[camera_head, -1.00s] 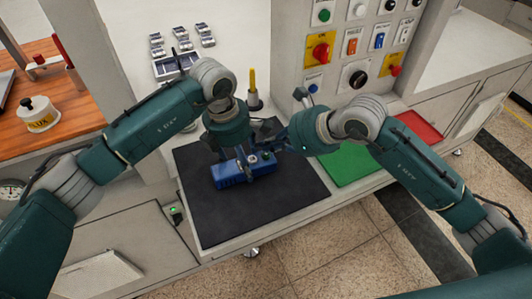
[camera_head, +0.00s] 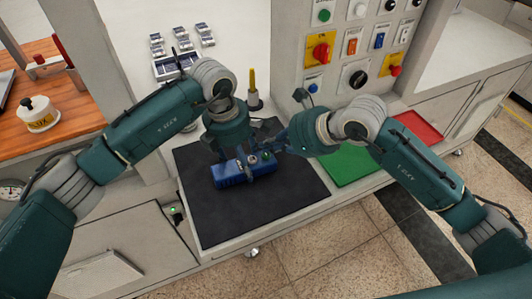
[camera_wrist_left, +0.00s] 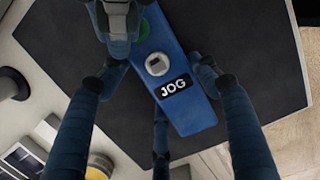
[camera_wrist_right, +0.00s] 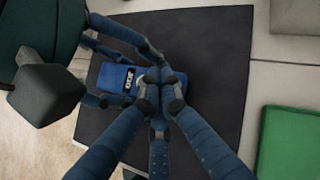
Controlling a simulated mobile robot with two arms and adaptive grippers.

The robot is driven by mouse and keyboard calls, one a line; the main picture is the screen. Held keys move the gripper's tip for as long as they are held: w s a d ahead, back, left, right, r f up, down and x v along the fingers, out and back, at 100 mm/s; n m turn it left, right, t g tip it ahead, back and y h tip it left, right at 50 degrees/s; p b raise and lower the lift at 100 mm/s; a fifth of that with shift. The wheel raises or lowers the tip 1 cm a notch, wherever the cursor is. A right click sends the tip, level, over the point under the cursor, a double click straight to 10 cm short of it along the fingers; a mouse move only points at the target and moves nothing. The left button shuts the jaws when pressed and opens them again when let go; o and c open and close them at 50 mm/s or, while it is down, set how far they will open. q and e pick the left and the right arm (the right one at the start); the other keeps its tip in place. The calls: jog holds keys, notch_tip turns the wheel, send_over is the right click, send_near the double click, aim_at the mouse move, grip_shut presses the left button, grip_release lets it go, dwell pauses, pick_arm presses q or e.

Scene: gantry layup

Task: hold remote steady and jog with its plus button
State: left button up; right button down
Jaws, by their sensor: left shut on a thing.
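The remote (camera_head: 230,173) is a blue box lying on the black mat (camera_head: 265,211). In the left wrist view the remote (camera_wrist_left: 192,114) shows a JOG label, a pale round button (camera_wrist_left: 157,64) and part of a green button (camera_wrist_left: 143,28). My left gripper (camera_wrist_left: 157,76) is shut on the remote, with fingers on both sides of it. My right gripper (camera_wrist_right: 160,86) has its fingertips drawn together over the green-button end of the remote, hiding that end. I cannot tell whether they touch a button, and no plus sign is legible.
A green mat (camera_head: 350,164) and a red tray (camera_head: 420,126) lie to the right. A control panel (camera_head: 345,30) with several knobs and buttons stands behind. A yellow-handled tool (camera_head: 252,82) stands behind the mat. The black mat's front part is clear.

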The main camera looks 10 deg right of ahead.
aim_at(270, 155)
jog(key=shift+f, duration=0.3)
jog(key=shift+f, duration=0.5)
dwell(0.5)
dwell(0.4)
jog(key=shift+r, duration=0.9)
jog(key=shift+r, duration=2.55)
notch_tip(270, 155, up, 4)
jog(key=shift+f, duration=0.1)
